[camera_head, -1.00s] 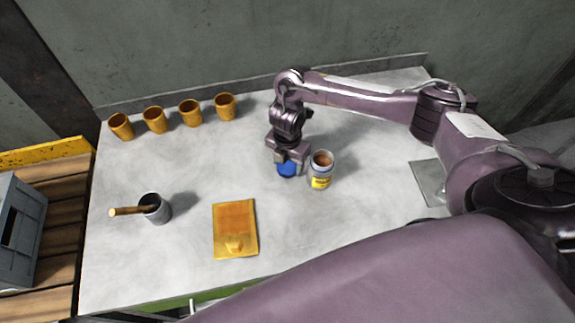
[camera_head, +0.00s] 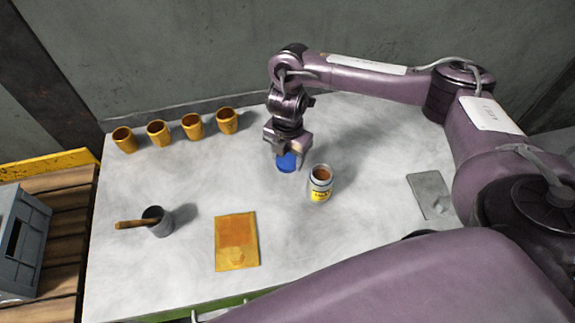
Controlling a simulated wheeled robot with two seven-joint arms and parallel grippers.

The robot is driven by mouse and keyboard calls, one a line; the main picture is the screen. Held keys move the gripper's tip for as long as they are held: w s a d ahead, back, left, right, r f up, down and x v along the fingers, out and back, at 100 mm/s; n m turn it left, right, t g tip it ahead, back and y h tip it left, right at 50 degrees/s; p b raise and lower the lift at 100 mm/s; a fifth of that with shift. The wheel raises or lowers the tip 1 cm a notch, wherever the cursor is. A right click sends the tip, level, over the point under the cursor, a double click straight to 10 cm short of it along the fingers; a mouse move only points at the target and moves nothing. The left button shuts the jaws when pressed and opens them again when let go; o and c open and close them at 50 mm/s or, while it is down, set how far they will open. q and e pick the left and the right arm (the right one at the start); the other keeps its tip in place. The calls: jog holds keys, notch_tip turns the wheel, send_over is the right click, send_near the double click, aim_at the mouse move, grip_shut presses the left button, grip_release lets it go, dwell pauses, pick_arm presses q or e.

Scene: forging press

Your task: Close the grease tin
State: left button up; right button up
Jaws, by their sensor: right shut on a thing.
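The grease tin (camera_head: 320,186) is a grey can with a yellow label. It stands upright and open on the table, with brown grease showing inside. A blue lid (camera_head: 286,162) is in the jaws of my right gripper (camera_head: 285,152), which points down just left of and slightly behind the tin. The lid is apart from the tin's rim; its exact height above the table is hard to tell. My left gripper does not show.
The grey table (camera_head: 185,270) also holds several orange cups (camera_head: 159,133) at the back left, a grey pot (camera_head: 158,221) with a wooden handle, an orange pad (camera_head: 237,241) in front, and a grey plate (camera_head: 430,195) at right. A grey crate (camera_head: 22,240) stands left.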

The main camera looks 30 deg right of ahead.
aim_at(287, 160)
pick_arm(q)
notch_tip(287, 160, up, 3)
jog(key=shift+p, duration=1)
pick_arm(e)
notch_tip(287, 160, up, 11)
jog(key=shift+f, duration=0.15)
pick_arm(q)
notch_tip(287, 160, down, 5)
jog(key=b, duration=0.4)
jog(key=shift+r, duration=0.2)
pick_arm(e)
jog(key=a+r+m, duration=0.2)
jog(key=m, duration=1)
jog(key=s+a+r+m, duration=0.1)
jog(key=a+r+m, duration=0.1)
jog(key=m, duration=1)
jog(key=shift+s+a, duration=0.15)
jog(key=shift+a, duration=0.05)
